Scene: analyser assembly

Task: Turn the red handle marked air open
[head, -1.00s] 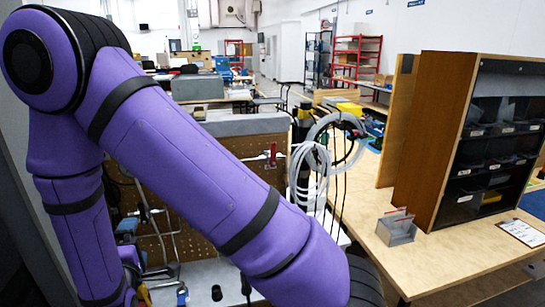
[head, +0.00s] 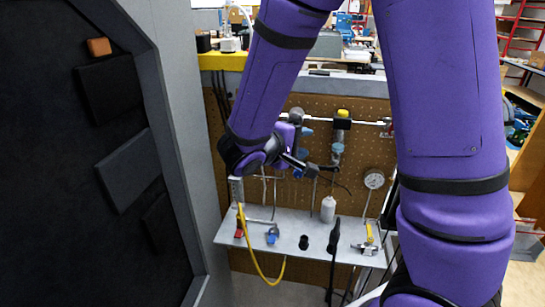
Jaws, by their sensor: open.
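A small red handle (head: 388,131) sits at the right end of the pale pipe across the brown pegboard (head: 270,100), partly hidden by my upper arm. Another red part (head: 239,228) stands at the left end of the grey shelf, by the yellow hose. I cannot read any marking on either. My gripper (head: 310,168) is in front of the pegboard, above the shelf, apart from both red parts. It is small and dark in the head view; its jaws are open and nothing shows between them.
The grey shelf (head: 290,225) carries a white bottle (head: 328,208), a blue-topped fitting (head: 272,237) and other fittings. A round gauge (head: 374,179) is at the right. A yellow hose (head: 258,265) hangs in front. A dark panel (head: 95,170) in a grey frame closes off the left side.

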